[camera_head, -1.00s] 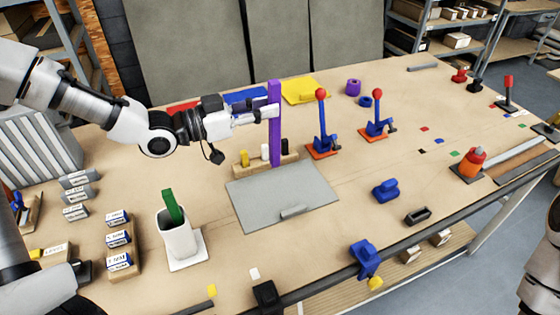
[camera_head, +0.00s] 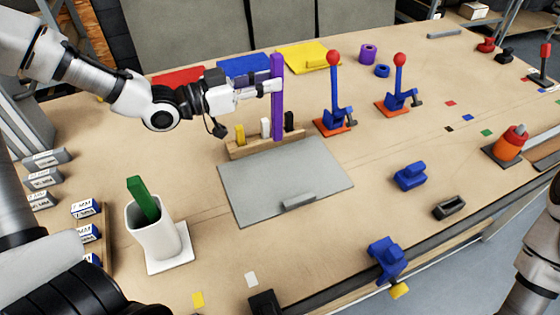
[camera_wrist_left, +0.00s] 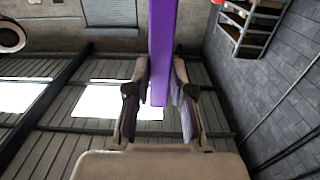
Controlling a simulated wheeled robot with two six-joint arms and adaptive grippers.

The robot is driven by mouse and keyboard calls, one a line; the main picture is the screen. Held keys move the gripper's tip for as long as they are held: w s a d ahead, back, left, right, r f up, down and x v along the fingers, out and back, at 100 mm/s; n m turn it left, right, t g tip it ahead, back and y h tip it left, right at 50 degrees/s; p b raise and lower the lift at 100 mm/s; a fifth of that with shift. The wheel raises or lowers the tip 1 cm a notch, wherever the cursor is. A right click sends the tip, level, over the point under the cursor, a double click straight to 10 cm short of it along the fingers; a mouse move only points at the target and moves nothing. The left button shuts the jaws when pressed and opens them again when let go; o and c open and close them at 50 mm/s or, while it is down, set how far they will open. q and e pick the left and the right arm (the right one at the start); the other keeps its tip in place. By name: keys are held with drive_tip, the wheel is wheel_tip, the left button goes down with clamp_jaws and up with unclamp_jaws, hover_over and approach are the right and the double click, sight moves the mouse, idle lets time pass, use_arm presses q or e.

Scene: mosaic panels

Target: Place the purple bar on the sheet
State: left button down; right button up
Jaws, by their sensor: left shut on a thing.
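The purple bar (camera_head: 277,100) stands upright in the head view, and my left gripper (camera_head: 272,87) is shut on its upper part. In the left wrist view the bar (camera_wrist_left: 162,50) runs between the two fingers (camera_wrist_left: 160,95). In the head view the bar's lower end overlaps the wooden holder; I cannot tell whether it touches anything. The grey sheet (camera_head: 260,185) lies flat in front of the holder, with a small grey bar (camera_head: 298,201) near its front edge. My right gripper is not in view.
The wooden holder (camera_head: 245,150) carries yellow, white and black pieces behind the sheet. A white cup (camera_head: 150,228) with a green bar stands left of the sheet. Two red-knobbed blue levers (camera_head: 335,90) (camera_head: 399,75) stand to the right.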

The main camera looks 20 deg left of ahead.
use_arm(q)
wheel_tip(320, 180, down, 9)
drive_tip(key=shift+r+p, duration=0.1)
drive_tip(key=shift+p, duration=0.25)
drive_tip(key=shift+w+f, duration=0.1)
drive_tip(key=shift+f, duration=0.1)
drive_tip(key=c, duration=1)
unclamp_jaws()
drive_tip(key=shift+r, duration=0.1)
drive_tip(key=shift+s+a+r, duration=0.1)
drive_tip(key=shift+s+a, duration=0.35)
drive_tip(key=shift+a, duration=0.05)
drive_tip(key=p, duration=0.9)
approach(272, 114)
drive_tip(key=v, duration=0.3)
drive_tip(key=shift+s, duration=0.1)
